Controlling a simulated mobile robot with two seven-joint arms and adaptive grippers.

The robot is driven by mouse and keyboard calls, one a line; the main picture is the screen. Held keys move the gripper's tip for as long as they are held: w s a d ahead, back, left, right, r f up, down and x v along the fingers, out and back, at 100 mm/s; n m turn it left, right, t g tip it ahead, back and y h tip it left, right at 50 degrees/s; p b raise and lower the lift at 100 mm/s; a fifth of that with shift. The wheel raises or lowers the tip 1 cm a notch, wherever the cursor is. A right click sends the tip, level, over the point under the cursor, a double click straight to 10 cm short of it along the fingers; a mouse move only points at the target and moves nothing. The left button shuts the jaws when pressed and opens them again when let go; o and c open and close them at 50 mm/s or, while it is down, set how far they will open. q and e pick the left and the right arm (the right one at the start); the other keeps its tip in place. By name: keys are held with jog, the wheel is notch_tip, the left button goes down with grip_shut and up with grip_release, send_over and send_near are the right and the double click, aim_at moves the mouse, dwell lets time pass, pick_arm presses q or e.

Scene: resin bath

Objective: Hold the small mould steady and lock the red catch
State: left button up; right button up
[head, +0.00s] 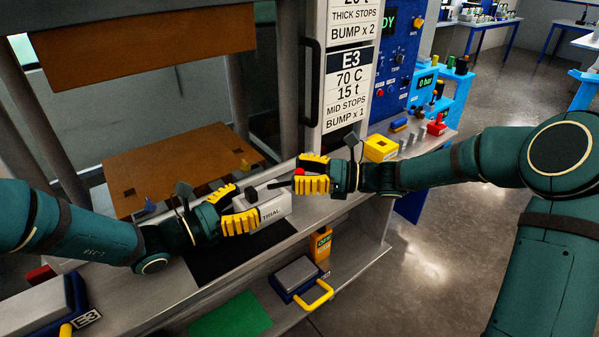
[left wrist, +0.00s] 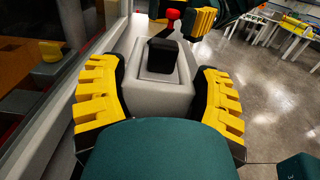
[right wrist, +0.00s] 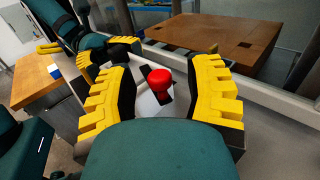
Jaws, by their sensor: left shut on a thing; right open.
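The small mould (head: 270,209) is a pale grey block marked TRIAL, on the bench ledge with a black block on top. My left gripper (head: 240,207) is shut on its left end; the left wrist view shows the mould (left wrist: 155,96) between the yellow fingers. The red catch (head: 299,172) is a red knob at the mould's far right end. My right gripper (head: 306,173) is open, with its fingers on either side of the knob. In the right wrist view, the red knob (right wrist: 160,79) stands between the spread fingers, with gaps on both sides.
A press with a brown lower plate (head: 165,160) stands behind the ledge. A black mat (head: 215,262) lies left of the mould. A yellow box (head: 380,148) is behind my right wrist. A yellow-handled block (head: 298,278) and a green mat (head: 230,314) lie below.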

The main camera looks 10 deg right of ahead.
jog(key=shift+w+a, duration=0.1)
jog(key=shift+a, duration=0.1)
grip_shut()
jog(key=n+g, duration=0.1)
jog(key=g, duration=0.1)
jog(key=w+n+g+y, duration=0.1)
jog(key=n+g, duration=0.1)
jog(key=shift+w+a+g, duration=0.1)
jog(key=shift+w+g, duration=0.05)
jog(key=shift+g, duration=0.15)
jog(key=shift+w+n+g, duration=0.2)
jog(key=shift+n+g, duration=0.6)
jog(key=shift+g, duration=0.4)
